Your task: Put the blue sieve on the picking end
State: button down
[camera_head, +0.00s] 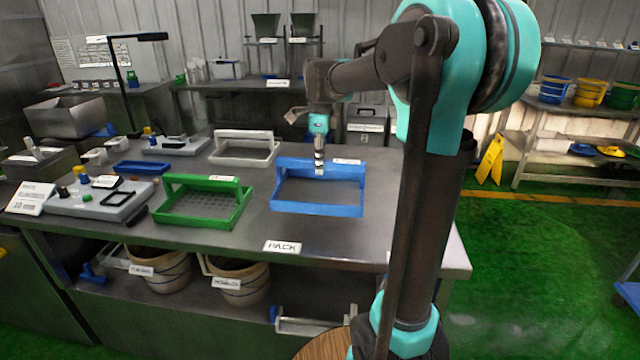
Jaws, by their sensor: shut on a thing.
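The blue sieve (318,209) is a rectangular frame with a raised handle bar along its far side. It is at the right part of the grey metal table (250,247), behind the front-edge label reading PACK (282,247). My gripper (319,168) points down at the middle of the sieve's handle side and is shut on it. The fingertips are small and partly hidden against the sieve. I cannot tell whether the sieve touches the table or hangs just above it. No label reading "picking" is legible.
A green sieve (190,222) stands left of the blue one, and a white sieve (243,158) stands behind. A blue tray (141,168) and grey devices (101,200) fill the table's left. Bare table lies in front of the sieves.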

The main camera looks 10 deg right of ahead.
aim_at(320, 194)
jog(key=shift+f, duration=3.4)
jog(key=shift+f, duration=0.1)
jog(key=c, duration=1.3)
grip_release()
jog(key=shift+c, duration=0.2)
notch_tip(320, 194, up, 12)
jog(key=shift+r, duration=0.15)
